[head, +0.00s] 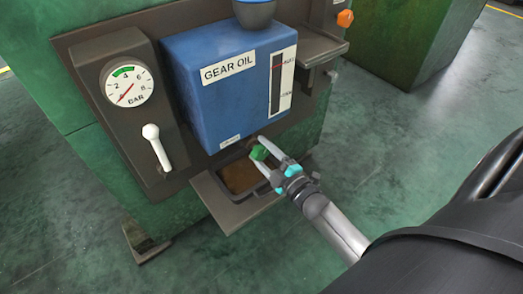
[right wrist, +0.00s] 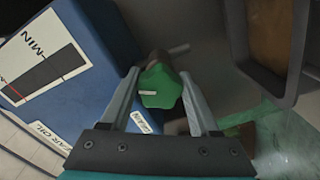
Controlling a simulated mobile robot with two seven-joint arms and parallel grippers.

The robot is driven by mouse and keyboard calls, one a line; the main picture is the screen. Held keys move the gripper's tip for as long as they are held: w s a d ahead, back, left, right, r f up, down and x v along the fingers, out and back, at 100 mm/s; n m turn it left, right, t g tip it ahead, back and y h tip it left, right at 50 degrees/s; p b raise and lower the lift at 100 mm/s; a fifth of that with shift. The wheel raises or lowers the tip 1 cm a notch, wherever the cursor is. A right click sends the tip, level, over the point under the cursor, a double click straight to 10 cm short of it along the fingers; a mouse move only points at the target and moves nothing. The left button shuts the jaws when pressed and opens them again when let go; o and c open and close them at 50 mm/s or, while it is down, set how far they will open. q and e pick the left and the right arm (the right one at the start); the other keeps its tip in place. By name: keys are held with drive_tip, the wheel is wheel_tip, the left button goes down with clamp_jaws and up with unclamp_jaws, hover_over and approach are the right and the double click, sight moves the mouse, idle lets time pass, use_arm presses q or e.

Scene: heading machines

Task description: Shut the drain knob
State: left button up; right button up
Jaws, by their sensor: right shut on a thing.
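The green drain knob (head: 259,152) sits low on the front of the blue gear oil tank (head: 222,98), above the drip tray. My right gripper (head: 266,150) is at the knob with a finger on each side of it, shut on it. In the right wrist view the knob (right wrist: 160,88) shows a white mark on its face and lies between the two fingertips (right wrist: 160,85). A brown pipe stub shows behind it. My left gripper is not in view.
A drip tray (head: 215,195) with brown liquid juts out below the knob. A pressure gauge (head: 127,84) and a white lever (head: 156,147) are to the left. A grey shelf (head: 318,48) and an orange knob (head: 345,18) are at upper right. Green floor is free at right.

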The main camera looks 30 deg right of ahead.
drive_tip(key=n, duration=0.4)
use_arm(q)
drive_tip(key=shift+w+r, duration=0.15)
use_arm(e)
drive_tip(key=shift+n, duration=0.9)
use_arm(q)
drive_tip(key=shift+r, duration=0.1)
use_arm(e)
drive_tip(key=o, duration=1.4)
drive_tip(key=shift+r, duration=0.1)
drive_tip(key=shift+c, duration=0.2)
drive_tip(key=shift+s, duration=0.5)
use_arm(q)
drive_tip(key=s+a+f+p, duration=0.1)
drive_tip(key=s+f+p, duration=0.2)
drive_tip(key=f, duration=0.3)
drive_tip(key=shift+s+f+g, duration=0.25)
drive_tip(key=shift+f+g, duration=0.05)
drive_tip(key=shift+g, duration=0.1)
use_arm(e)
drive_tip(key=s+d, duration=0.1)
drive_tip(key=s, duration=1.3)
